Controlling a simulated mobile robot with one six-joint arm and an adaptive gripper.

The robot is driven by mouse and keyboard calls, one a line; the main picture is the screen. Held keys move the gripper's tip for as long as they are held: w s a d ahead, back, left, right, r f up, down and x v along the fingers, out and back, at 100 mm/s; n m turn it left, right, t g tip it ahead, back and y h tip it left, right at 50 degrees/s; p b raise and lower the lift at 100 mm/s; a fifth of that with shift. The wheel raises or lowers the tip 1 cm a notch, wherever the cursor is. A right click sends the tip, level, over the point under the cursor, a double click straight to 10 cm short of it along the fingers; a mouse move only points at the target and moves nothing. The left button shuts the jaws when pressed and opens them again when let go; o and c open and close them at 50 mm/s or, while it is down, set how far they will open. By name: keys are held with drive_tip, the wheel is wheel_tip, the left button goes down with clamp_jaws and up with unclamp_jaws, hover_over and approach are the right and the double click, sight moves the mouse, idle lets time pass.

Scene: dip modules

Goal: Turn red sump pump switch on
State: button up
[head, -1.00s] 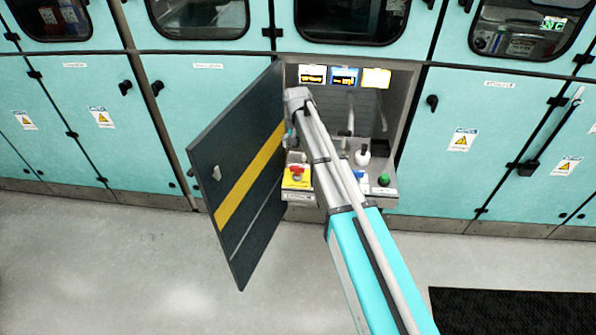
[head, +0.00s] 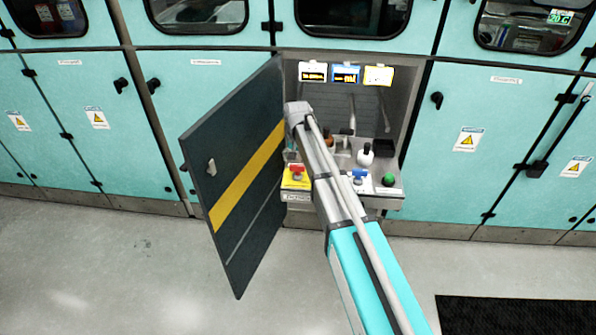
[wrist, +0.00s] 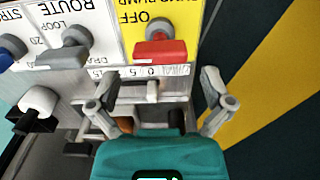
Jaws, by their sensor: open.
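The red sump pump switch (wrist: 160,50) sits on a yellow plate (wrist: 128,12) that reads OFF in the wrist view. In the head view the red switch (head: 297,169) is at the left end of the control ledge, beside the open door. My gripper (wrist: 162,82) is open and empty in the wrist view. Its two fingertips are apart, to the left and right, a little below the red handle in the picture. I cannot tell whether either touches the panel. In the head view my arm hides most of the gripper.
A grey switch (wrist: 72,50) and a blue switch (wrist: 10,48) sit left of the yellow plate in the wrist view. The cabinet door (head: 238,175) stands open left of the ledge. A green knob (head: 389,180) and a white knob (head: 365,156) are at the right.

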sight(297, 165)
drive_tip(key=shift+f+b, duration=1.35)
drive_tip(key=shift+f, duration=0.3)
drive_tip(key=c, duration=0.8)
drive_tip(key=shift+d, duration=0.2)
drive_tip(key=shift+c, duration=0.8)
drive_tip(key=shift+a, duration=0.1)
